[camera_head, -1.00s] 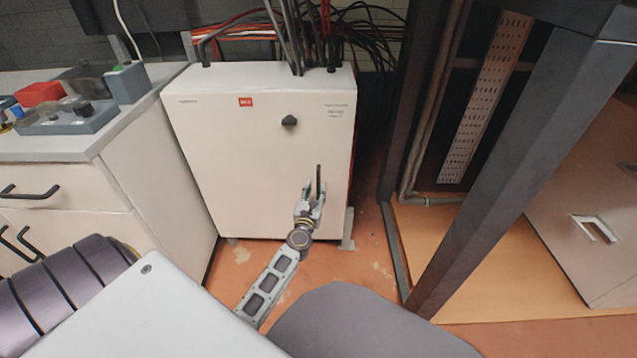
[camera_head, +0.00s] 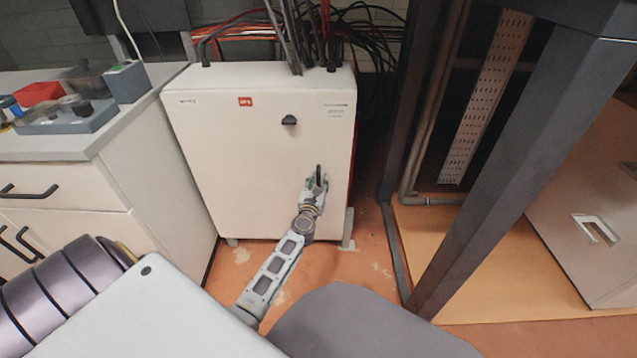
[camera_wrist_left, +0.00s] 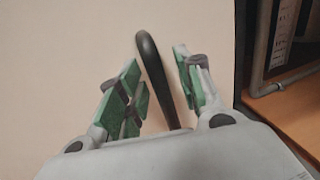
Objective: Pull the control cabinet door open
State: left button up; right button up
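The control cabinet (camera_head: 250,150) is a cream box on the floor, and its front door looks closed. A black knob (camera_head: 289,120) sits high on the door. A black upright handle (camera_head: 318,171) is low on its right side. My left gripper (camera_head: 317,183) is at this handle. In the left wrist view, the handle (camera_wrist_left: 155,70) stands between the two green-padded fingers of the gripper (camera_wrist_left: 158,88). The fingers are open, with a gap to the handle on each side. The handle's lower end is hidden behind the gripper body. My right gripper is not in view.
A white drawer unit (camera_head: 120,195) with a worktop stands close on the cabinet's left. A dark post (camera_head: 480,190) of a frame rises on the right. Cables (camera_head: 350,35) run behind and above the cabinet. Some orange floor (camera_head: 370,255) shows in front.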

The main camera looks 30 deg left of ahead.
pick_arm(q)
jog(key=shift+c, duration=0.3)
grip_shut()
